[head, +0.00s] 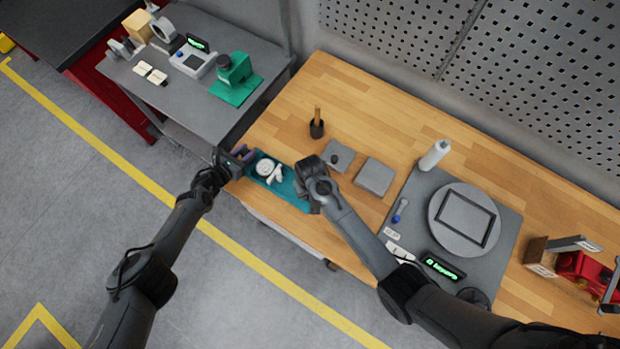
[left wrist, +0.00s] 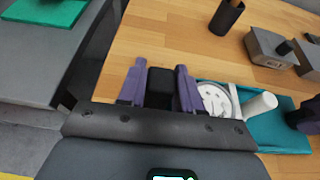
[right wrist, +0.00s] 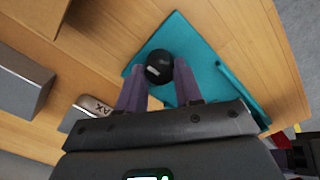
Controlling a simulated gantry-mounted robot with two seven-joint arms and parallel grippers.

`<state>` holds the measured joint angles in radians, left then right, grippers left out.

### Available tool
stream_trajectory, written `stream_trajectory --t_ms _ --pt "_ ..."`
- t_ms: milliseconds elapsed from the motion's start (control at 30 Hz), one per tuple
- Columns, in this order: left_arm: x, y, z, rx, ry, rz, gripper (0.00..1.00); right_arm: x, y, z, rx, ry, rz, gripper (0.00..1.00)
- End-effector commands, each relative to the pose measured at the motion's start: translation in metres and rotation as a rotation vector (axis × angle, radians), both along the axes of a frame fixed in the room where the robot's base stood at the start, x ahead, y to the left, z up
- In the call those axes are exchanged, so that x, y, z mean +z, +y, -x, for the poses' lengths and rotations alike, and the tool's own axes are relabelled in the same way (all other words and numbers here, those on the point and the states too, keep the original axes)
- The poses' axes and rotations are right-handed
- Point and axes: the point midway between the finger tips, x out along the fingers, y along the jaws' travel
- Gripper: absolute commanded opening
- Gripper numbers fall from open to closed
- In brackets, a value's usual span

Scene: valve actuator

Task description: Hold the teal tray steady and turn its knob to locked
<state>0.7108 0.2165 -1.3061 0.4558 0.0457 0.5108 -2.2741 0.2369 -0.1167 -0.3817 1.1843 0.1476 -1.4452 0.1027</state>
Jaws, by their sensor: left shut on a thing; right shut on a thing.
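The teal tray (head: 290,188) lies near the front edge of the wooden bench, with a white round-faced part (head: 266,168) at its left end. My left gripper (head: 243,155) is at the tray's left end. In the left wrist view its purple fingers are shut on a black block (left wrist: 160,90) beside the white part. My right gripper (head: 309,190) is over the tray's right end. In the right wrist view its fingers are shut on a round black knob (right wrist: 158,66) with a pale mark, on the teal surface (right wrist: 205,70). The head view hides the knob.
A black cup with a wooden handle (head: 317,128) and grey blocks (head: 374,177) stand behind the tray. Right of my right arm are a grey mat with a round turntable (head: 450,225) and a white bottle (head: 434,155). A grey side table (head: 180,95) stands left.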

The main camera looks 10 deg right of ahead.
Motion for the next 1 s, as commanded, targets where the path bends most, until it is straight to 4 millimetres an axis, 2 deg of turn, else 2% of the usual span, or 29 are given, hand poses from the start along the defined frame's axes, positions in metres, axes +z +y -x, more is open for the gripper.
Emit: stream_trajectory --t_ms 267,300,467,800,1000 --pt "-0.002 0.001 0.001 0.0 0.004 -0.002 0.0 0.001 0.0 -0.001 0.0 -0.002 0.0 0.04" --pt "-0.002 0.001 0.001 0.0 0.004 -0.002 0.0 0.001 0.0 -0.001 0.0 -0.002 0.0 0.38" --pt "-0.002 0.001 0.001 0.0 0.003 -0.001 0.0 0.0 0.0 0.0 0.001 -0.001 0.0 0.61" --pt "-0.002 0.001 0.001 0.0 0.003 -0.001 0.0 0.002 0.0 0.0 0.001 -0.001 0.0 0.61" --pt "-0.002 0.001 0.001 0.0 0.003 -0.001 0.0 0.021 0.0 -0.001 0.002 -0.004 -0.001 0.61"
